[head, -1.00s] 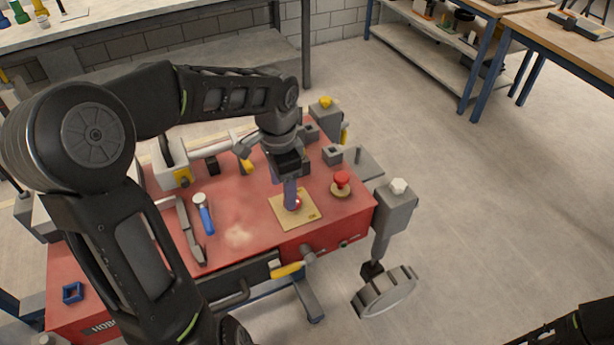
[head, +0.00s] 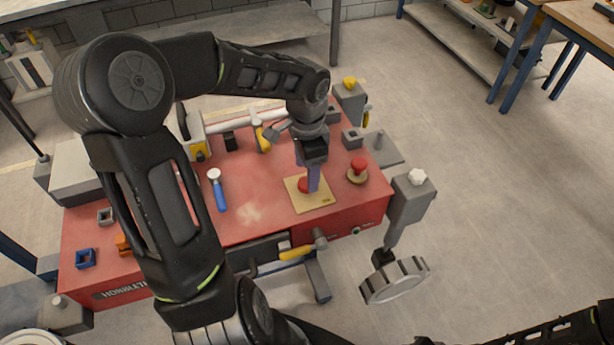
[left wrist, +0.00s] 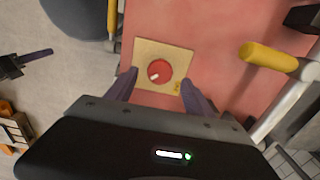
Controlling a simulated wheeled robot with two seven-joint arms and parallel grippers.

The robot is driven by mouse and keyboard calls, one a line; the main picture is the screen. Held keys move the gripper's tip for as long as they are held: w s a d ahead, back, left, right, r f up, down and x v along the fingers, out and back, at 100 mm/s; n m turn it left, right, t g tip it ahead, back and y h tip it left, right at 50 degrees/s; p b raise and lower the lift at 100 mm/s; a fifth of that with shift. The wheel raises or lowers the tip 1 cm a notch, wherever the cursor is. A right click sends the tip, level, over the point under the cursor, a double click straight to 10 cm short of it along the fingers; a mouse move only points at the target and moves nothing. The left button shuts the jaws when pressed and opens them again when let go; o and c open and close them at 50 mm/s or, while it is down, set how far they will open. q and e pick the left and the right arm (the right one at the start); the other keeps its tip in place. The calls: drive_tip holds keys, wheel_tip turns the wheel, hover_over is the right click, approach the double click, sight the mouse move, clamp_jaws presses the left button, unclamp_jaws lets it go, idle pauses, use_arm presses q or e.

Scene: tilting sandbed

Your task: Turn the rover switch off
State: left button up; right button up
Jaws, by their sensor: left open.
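The switch is a red round knob (left wrist: 159,72) with a short white mark toward its lower left, on a square tan plate (left wrist: 148,50). In the head view the knob (head: 304,186) and plate (head: 316,205) lie on the red bench top, the knob partly hidden by my gripper. My left gripper (head: 312,186) points down at the plate. In the left wrist view its purple fingers (left wrist: 158,88) are apart, one on each side of the knob, with nothing held. A dark gripper with a purple finger (left wrist: 35,58), apparently my right one, is left of the bench; its opening is unclear.
A red mushroom button (head: 358,166) stands right of the plate. A blue-handled tool (head: 218,190) lies to the left. A yellow-handled lever (head: 296,253) sticks out at the front edge. A grey wheel (head: 395,280) hangs at the front right. Open floor lies to the right.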

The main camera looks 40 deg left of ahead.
use_arm(q)
drive_tip(key=shift+f, duration=1.7)
drive_tip(key=shift+c, duration=0.2)
clamp_jaws()
